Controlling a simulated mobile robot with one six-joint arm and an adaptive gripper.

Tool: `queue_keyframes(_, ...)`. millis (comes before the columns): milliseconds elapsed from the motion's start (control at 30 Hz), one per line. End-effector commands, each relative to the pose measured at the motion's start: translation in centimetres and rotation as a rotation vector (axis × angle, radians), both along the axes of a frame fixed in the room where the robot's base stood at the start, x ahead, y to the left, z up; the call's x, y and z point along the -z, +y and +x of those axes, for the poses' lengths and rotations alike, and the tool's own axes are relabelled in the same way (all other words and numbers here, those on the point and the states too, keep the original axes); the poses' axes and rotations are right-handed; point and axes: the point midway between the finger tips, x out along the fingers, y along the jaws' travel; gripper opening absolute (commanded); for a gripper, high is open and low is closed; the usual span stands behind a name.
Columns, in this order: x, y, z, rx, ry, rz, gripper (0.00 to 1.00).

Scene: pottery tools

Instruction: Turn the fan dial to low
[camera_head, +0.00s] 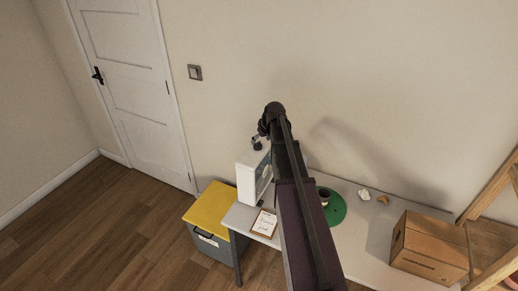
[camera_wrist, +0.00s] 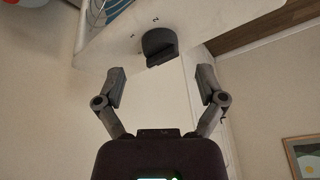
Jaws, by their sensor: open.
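The fan is a white box (camera_head: 247,180) on the table in the head view, partly hidden behind my arm. In the wrist view its white panel (camera_wrist: 120,42) fills the upper part, with small dark marks and a bit of the blue-striped front at the top. The dark grey dial (camera_wrist: 158,44) sticks out from this panel. My gripper (camera_wrist: 160,72) is open and empty, with its fingers apart and the dial ahead, roughly between their tips. No contact with the dial shows. In the head view my gripper (camera_head: 259,140) is above the fan.
The table (camera_head: 375,225) also bears a clipboard (camera_head: 264,223), a green disc (camera_head: 336,210) with a dark cup (camera_head: 325,197), small pale lumps (camera_head: 364,194) and a cardboard box (camera_head: 429,246). A yellow-lidded bin (camera_head: 210,208) stands left. The wall is close behind.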

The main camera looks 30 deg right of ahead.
Motion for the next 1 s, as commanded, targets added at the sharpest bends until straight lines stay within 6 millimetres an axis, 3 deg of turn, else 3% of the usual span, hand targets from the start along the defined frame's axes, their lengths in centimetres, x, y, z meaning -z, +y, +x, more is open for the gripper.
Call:
queue_keyframes(333, 2.5, 0.3, 1.0, -0.001, 0.000, 0.000, 0.89)
queue_keyframes(867, 3.0, 0.4, 1.2, 0.000, 0.000, 0.000, 0.89)
queue_keyframes(900, 3.0, 0.4, 1.2, 0.000, 0.000, 0.000, 0.86)
queue_keyframes(1000, 3.0, 0.4, 1.2, 0.000, 0.000, 0.000, 0.56)
